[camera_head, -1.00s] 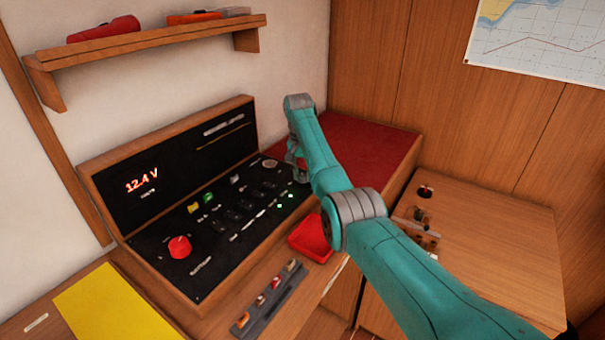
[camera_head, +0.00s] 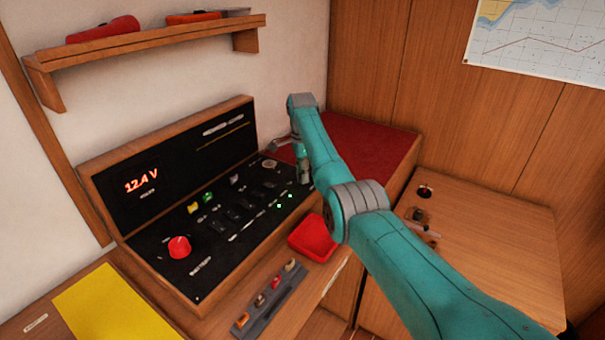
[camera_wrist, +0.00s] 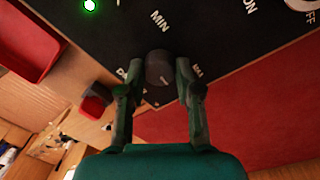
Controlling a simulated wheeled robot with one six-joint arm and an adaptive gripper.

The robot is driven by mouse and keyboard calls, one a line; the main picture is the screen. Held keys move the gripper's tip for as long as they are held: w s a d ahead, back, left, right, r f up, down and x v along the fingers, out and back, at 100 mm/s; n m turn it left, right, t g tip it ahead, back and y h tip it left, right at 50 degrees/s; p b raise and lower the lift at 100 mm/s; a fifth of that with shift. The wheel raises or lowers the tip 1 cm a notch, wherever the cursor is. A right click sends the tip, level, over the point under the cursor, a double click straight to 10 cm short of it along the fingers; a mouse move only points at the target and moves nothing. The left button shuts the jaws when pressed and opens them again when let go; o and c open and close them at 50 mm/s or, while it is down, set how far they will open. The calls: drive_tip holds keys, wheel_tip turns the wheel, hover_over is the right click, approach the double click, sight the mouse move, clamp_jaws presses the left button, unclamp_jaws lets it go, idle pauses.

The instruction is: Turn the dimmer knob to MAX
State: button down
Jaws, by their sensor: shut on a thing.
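The dimmer knob (camera_wrist: 159,67) is a small dark round knob with a light pointer line, on the black panel (camera_wrist: 215,35) in the wrist view. The pointer line points down toward my gripper's palm. A MIN label is printed above the knob, and other lettering beside it is partly covered by the fingers. My gripper (camera_wrist: 160,75) is shut on the knob, one finger on each side. In the head view my arm hides the knob, and the gripper (camera_head: 304,180) shows only in part at the panel's right end.
A red knob (camera_head: 179,247), several switches and a 12.4 V display (camera_head: 142,180) are on the panel. A red tray (camera_head: 313,238) and a grey strip with small coloured pieces (camera_head: 268,300) lie in front. A red cushion (camera_head: 370,145) lies behind my arm.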

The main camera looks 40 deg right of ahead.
drive_tip(key=m, duration=0.5)
drive_tip(key=shift+m, duration=0.3)
idle(0.4)
drive_tip(key=c, duration=0.8)
unclamp_jaws()
drive_tip(key=r, duration=1.2)
drive_tip(key=shift+w+d, duration=0.2)
drive_tip(key=shift+d, duration=0.05)
drive_tip(key=shift+s+f, duration=0.1)
